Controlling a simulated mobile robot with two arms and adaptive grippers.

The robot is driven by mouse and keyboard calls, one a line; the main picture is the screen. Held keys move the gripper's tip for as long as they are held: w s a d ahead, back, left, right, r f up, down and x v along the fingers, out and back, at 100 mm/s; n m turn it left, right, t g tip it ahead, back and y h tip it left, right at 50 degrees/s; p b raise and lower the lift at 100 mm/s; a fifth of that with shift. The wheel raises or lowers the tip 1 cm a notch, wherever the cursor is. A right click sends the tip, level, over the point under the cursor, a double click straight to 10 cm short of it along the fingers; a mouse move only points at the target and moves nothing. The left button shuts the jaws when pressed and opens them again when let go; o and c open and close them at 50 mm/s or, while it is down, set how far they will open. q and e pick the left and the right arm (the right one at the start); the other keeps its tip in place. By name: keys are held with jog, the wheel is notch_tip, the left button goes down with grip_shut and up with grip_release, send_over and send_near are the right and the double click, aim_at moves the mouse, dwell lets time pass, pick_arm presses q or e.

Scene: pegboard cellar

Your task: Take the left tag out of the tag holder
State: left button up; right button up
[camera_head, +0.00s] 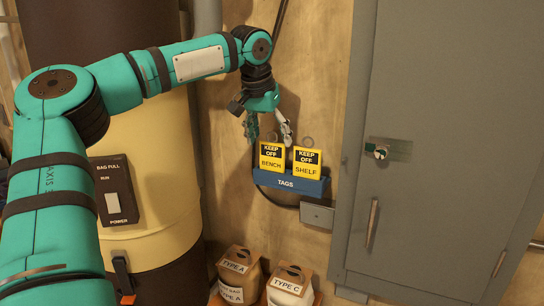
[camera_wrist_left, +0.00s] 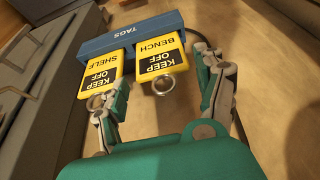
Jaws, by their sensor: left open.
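The blue tag holder (camera_head: 286,184), marked TAGS, is on the plywood wall and holds two yellow and black KEEP OFF tags. The left tag (camera_head: 271,158) reads BENCH and the right tag (camera_head: 307,163) reads SHELF; both stand upright with a metal ring on top. My left gripper (camera_head: 268,132) is open and empty just above the left tag. In the left wrist view, upside down, the BENCH tag (camera_wrist_left: 160,57) and its ring lie between the two spread fingers. One finger overlaps the edge of the SHELF tag (camera_wrist_left: 98,75); I cannot tell whether they touch.
A grey metal cabinet (camera_head: 450,130) stands close on the right. A yellow and brown drum machine (camera_head: 165,160) with a switch box (camera_head: 117,190) is on the left. Bags marked TYPE A (camera_head: 238,272) and TYPE C (camera_head: 289,285) stand below. A grey box (camera_head: 318,214) is beneath the holder.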

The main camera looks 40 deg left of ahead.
aim_at(271, 142)
pick_arm(q)
jog(key=x, duration=0.2)
jog(key=shift+w+a+f+p, duration=0.15)
jog(key=shift+w+f+p, duration=0.1)
jog(key=shift+p, duration=0.05)
jog(key=shift+w+a+f, duration=0.15)
jog(key=shift+w+f, duration=0.1)
jog(key=shift+f, duration=0.15)
jog(key=shift+s+r, duration=0.1)
jog(key=shift+s, duration=0.1)
jog(key=c, duration=0.3)
jog(key=shift+c, duration=1.1)
jog(key=shift+w, duration=0.1)
jog(key=shift+c, duration=0.4)
pick_arm(e)
jog(key=shift+s+d+r, duration=0.35)
jog(key=shift+d+r, duration=0.3)
jog(key=shift+r, duration=0.05)
